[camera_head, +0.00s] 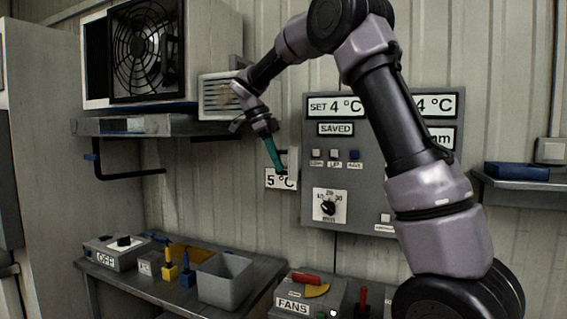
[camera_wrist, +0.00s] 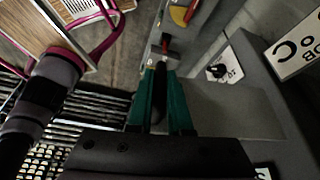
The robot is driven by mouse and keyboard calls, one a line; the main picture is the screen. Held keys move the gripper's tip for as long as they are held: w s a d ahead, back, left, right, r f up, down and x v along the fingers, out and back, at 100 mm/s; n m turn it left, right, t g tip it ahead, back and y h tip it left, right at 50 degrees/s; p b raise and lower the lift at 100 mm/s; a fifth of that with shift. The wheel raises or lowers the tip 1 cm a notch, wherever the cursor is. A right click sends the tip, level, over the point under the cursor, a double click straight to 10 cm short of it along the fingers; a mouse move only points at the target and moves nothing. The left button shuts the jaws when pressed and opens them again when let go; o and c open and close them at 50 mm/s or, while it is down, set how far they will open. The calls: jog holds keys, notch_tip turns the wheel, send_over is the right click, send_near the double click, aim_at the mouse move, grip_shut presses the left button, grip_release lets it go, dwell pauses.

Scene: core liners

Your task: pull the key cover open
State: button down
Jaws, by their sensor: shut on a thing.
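My gripper (camera_head: 277,165), with teal fingers, is just left of the grey control panel (camera_head: 318,215), above the "5 °C" label. In the wrist view its fingers (camera_wrist: 160,105) are closed on a dark upright bar (camera_wrist: 160,88). A plain grey plate (camera_wrist: 240,108) lies right of the fingers, between them and the panel face; I take it for the key cover, with the bar as its handle. In the head view my gripper and arm hide most of this spot. I cannot tell how far the cover is open.
Below stands a bench with a grey bin (camera_head: 224,280), a yellow-and-black tool (camera_head: 169,266) and the FANS box (camera_head: 292,305) with its red lever (camera_head: 293,279). A vent box (camera_head: 217,97) and a shelf (camera_head: 140,127) are left of my wrist. The panel's dial (camera_head: 329,207) is at right.

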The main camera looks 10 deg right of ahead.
jog(key=shift+a, duration=0.1)
dwell(0.3)
jog(key=c, duration=0.8)
grip_release()
jog(key=shift+w, duration=0.1)
jog(key=shift+c, duration=0.2)
jog(key=v, duration=1)
jog(key=shift+a+r, duration=0.15)
jog(key=shift+r, duration=0.2)
